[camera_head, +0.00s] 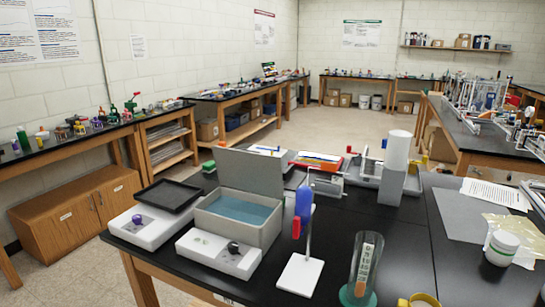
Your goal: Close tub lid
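A grey rectangular tub (265,233) stands on the black bench top, left of centre. Its inside shows a flat blue-green surface (238,210). Its grey lid (250,172) stands up, open, along the tub's back edge and leans slightly back. Neither of my grippers shows in the head view, so nothing of mine is seen touching the tub or the lid.
A white box with a black knob (218,256) sits in front of the tub. Another white box with a dark tray (168,195) is to its left. A white-based stand with blue and red parts (303,205) and a glass cylinder (362,265) stand to the right.

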